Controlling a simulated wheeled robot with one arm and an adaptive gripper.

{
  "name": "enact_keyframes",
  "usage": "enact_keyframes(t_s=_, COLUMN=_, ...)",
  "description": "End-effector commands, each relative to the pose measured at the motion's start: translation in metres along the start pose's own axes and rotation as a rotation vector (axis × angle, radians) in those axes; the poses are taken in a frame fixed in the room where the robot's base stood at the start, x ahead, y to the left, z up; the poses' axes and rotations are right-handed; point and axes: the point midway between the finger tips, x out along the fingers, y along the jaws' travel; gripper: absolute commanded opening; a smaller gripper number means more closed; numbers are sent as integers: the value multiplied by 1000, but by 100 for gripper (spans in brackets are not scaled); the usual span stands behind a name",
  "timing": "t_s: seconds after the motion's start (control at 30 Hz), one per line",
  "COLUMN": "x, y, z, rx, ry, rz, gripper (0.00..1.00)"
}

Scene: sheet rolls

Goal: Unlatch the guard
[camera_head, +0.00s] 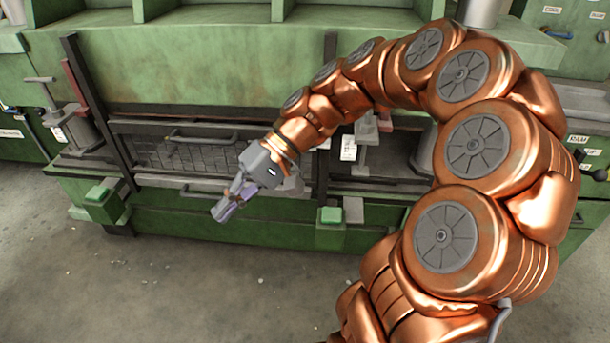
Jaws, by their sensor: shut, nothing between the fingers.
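The guard (205,156) is a dark mesh panel in a frame, low on the front of the green machine. A dark bar handle (203,139) runs along its upper part, and another bar (200,191) runs below it. My gripper (221,208) is shut and empty, in front of the guard's lower right part, pointing down and left. I cannot tell whether it touches anything. My gripper and wrist hide the guard's right end. I cannot make out a latch for certain.
Dark upright posts (97,110) stand left of the guard, with another post (327,130) right of it. Green blocks (102,205) and (330,215) jut out low at both sides. My copper arm hides the machine's right part.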

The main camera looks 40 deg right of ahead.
Motion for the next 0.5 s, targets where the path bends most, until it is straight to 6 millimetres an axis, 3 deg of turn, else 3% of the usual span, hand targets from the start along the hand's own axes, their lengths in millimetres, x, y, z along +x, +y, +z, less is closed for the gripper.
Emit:
enact_keyframes(t_s=0.03, x=-2, y=23, z=-21, rx=13, ry=40, rz=-73, gripper=0)
enact_keyframes(t_s=0.17, x=-31, y=55, z=-61, rx=20, ry=149, rz=-249, gripper=0)
enact_keyframes(t_s=0.3, x=-74, y=107, z=-98, rx=29, ry=303, rz=-421, gripper=0)
enact_keyframes(t_s=0.5, x=-144, y=207, z=-128, rx=46, ry=557, rz=-624, gripper=0)
